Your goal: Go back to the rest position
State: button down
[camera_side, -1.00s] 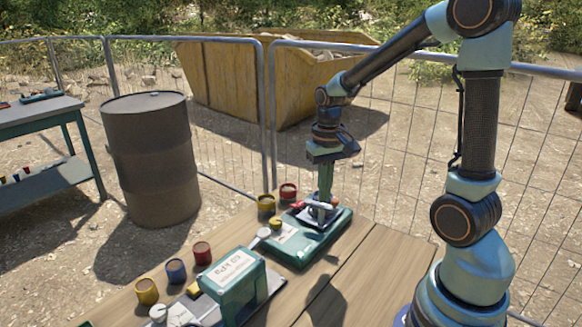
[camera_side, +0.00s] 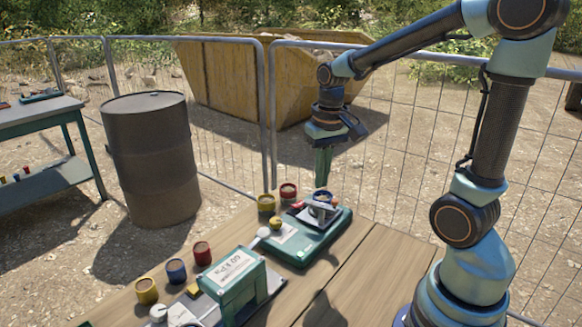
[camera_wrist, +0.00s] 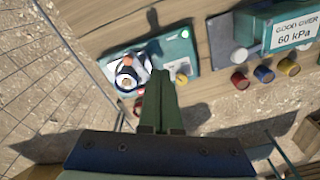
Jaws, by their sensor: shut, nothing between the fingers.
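My gripper (camera_side: 322,184) is shut and empty, pointing down. In the side view its tips are just above the far end of the green device (camera_side: 298,252), which lies on the wooden table.
A green box marked 60 kPa (camera_side: 232,280) stands on the table at the front, with red, blue and yellow cups (camera_side: 176,271) beside it. A mesh fence, rusty barrel (camera_side: 152,160) and yellow skip (camera_side: 225,80) are behind.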

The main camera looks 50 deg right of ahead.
jog(key=s+a+r+n+t, duration=0.3)
jog(key=a+r+n+t, duration=0.1)
jog(key=a, duration=0.5)
jog(key=shift+s+r+n+t, duration=0.3)
jog(key=shift+r+n, duration=0.2)
jog(key=shift+r, duration=0.3)
